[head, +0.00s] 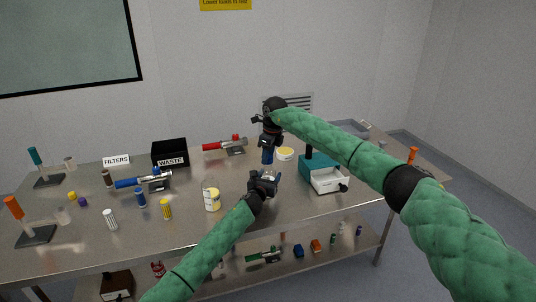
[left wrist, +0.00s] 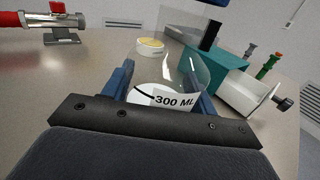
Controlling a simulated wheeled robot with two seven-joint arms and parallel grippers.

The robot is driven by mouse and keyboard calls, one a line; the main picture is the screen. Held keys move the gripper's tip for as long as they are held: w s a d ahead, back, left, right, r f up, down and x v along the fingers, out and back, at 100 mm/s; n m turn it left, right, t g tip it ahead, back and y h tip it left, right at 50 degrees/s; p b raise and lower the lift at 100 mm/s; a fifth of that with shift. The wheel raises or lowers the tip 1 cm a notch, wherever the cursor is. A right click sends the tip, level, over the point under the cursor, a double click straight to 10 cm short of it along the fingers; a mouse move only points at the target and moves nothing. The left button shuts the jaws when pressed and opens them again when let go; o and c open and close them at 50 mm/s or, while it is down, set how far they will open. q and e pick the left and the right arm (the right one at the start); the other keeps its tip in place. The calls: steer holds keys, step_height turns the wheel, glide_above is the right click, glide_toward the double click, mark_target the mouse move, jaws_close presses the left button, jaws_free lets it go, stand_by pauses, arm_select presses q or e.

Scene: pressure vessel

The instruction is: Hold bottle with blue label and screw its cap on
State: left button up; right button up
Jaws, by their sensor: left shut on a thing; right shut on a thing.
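My left gripper (head: 268,176) is shut on a clear bottle (left wrist: 178,82) over the middle of the table. Its blue fingers show on either side of the bottle in the left wrist view (left wrist: 163,85). The bottle has a white band marked "300 ML"; no blue label can be made out. My right gripper (head: 267,158) points down just above the left one. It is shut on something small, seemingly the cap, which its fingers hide. I cannot tell whether the cap touches the bottle.
A teal box with a white open drawer (head: 329,181) stands close on the right. Yellow-labelled tubs (head: 212,199) (head: 285,154) stand left of and behind the grippers. A red-handled tool (head: 225,146), a black WASTE box (head: 170,153) and a blue tool (head: 143,182) are further left.

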steer(key=shift+f, duration=0.55)
steer(key=shift+f, duration=0.55)
stand_by(0.4)
